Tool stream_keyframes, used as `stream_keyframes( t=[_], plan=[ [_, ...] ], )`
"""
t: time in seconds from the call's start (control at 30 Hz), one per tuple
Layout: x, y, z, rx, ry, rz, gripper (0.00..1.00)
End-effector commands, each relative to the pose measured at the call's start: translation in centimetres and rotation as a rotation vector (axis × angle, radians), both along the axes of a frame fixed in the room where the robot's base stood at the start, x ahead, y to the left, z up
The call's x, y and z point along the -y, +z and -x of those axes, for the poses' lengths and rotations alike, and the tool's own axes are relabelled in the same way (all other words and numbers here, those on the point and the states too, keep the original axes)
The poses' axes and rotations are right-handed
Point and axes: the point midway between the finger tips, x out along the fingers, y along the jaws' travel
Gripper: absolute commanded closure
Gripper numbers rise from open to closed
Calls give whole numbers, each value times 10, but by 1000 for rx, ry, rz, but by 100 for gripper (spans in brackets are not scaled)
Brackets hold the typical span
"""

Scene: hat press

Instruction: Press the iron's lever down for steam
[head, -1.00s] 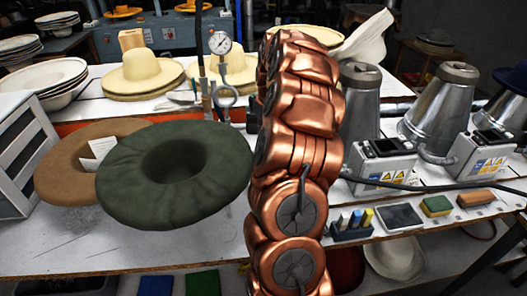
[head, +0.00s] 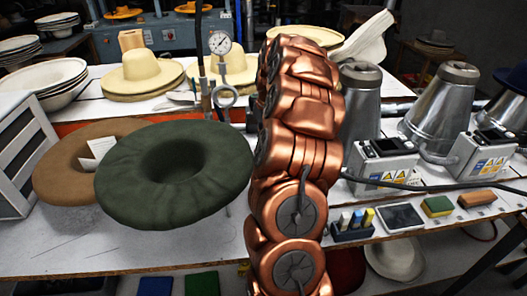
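My copper-coloured arm rises through the middle of the head view and bends away at its top. My gripper is not in view; the arm hides what lies behind it. I cannot make out an iron or its lever for certain. Left of the arm, a pressure gauge (head: 219,42) stands on a metal fitting (head: 232,70) with a ring-shaped part (head: 224,96) below it. A dark hose (head: 199,45) runs down beside the gauge.
A dark green felt hat (head: 220,190) and a brown one (head: 60,172) fill the left front. Cream hats (head: 143,68) lie behind. On the right are metal cones (head: 440,105), control boxes (head: 383,160), a black cable (head: 440,187) and small blocks (head: 437,206).

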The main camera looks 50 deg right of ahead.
Motion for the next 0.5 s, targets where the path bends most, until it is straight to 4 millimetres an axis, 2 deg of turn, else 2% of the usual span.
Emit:
stream_keyframes(
  t=[0.5],
  plan=[
    [0,-9,0,0,0,0,100]
  ],
)
